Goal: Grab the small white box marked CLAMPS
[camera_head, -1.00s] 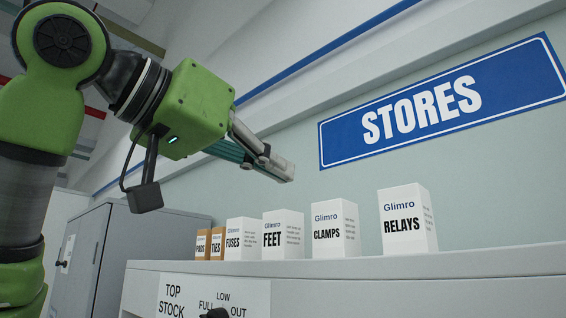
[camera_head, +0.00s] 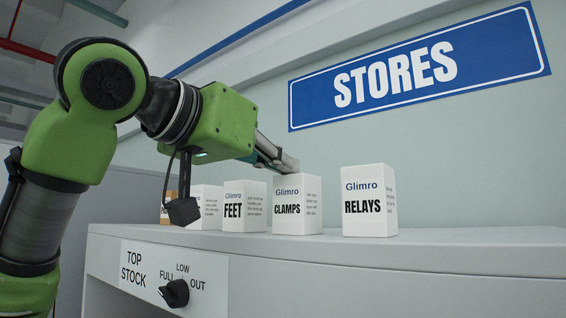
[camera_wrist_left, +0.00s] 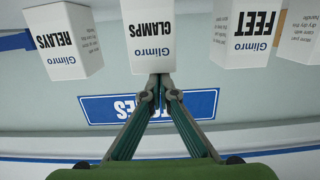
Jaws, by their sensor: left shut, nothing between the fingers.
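The white box marked CLAMPS (camera_head: 297,207) stands upright on the white cabinet top, between the FEET box and the RELAYS box. In the left wrist view the CLAMPS box (camera_wrist_left: 147,42) appears upside down, its top edge right by my fingertips. My left gripper (camera_head: 289,164) is just above the top of the CLAMPS box. In the left wrist view the left gripper (camera_wrist_left: 160,80) has its fingertips together with nothing between them. I cannot tell whether the tips touch the box. My right gripper is in neither view.
The FEET box (camera_head: 245,206) stands close on the left, the RELAYS box (camera_head: 369,201) on the right with a gap. The FUSES box (camera_head: 207,207) is partly behind my wrist. A wall with a STORES sign (camera_head: 417,70) rises behind. The cabinet top (camera_head: 460,239) is clear at right.

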